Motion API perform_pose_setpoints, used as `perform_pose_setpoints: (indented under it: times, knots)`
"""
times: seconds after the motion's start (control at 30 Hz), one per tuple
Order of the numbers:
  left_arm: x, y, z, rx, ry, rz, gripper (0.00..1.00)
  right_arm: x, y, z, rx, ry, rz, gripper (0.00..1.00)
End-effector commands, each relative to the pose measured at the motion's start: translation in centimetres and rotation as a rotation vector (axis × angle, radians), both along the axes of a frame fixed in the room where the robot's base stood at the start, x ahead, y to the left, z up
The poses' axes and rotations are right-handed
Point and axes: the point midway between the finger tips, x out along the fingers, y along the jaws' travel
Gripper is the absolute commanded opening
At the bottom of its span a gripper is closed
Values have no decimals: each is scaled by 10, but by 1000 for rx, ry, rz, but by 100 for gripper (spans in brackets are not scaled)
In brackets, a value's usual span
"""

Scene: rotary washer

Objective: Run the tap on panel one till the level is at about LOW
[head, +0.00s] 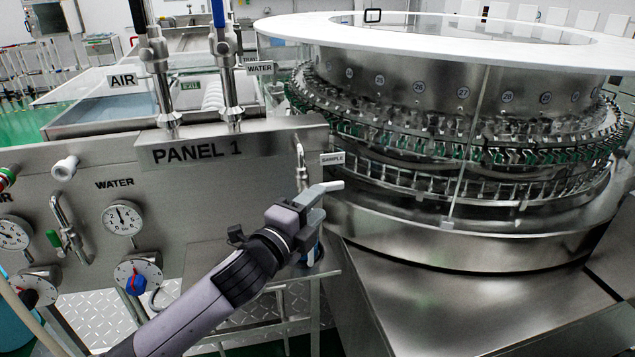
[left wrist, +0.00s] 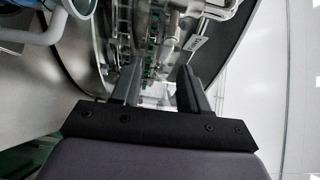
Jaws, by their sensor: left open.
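The steel sample tap (head: 301,165) is on the right end of panel 1 (head: 220,200), beside a small SAMPLE label (head: 332,159). My left gripper (head: 328,200) is open and empty, just below and in front of the tap; I cannot tell whether it touches it. In the left wrist view its two fingers (left wrist: 160,88) are spread apart, with tap pipework (left wrist: 171,45) and the label (left wrist: 196,42) beyond them. A bluish container (head: 313,252) is partly hidden behind the gripper. A round blue-rimmed thing (left wrist: 80,8) shows at the top left of the wrist view. No LOW mark or level is readable.
The big round washer (head: 440,235) stands right of the panel, close to my gripper. A metal frame (head: 300,300) stands below the gripper.

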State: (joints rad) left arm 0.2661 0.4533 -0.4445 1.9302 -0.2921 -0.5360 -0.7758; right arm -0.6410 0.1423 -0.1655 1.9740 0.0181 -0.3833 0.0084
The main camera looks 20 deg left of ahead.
Motion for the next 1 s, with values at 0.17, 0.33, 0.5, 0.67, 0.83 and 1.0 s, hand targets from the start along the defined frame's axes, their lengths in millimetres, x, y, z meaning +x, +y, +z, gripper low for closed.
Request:
perform_pose_setpoints:
  times: [0.17,0.33,0.5,0.67,0.83,1.0]
  knots:
    - [10,-2,5,21,-13,1,45,-2,0,-1,1,4,0,45]
    - [30,-5,5,18,-13,2,45,-5,0,-3,0,9,1,45]
    - [51,-10,4,16,-12,1,45,-4,0,-3,0,8,1,45]
    - [65,-13,3,16,-10,0,45,-4,0,-3,0,8,1,45]
    - [71,-14,3,16,-10,0,45,-4,0,-3,1,7,1,45]
    - [71,-14,3,16,-10,0,45,-3,0,-3,0,5,1,45]
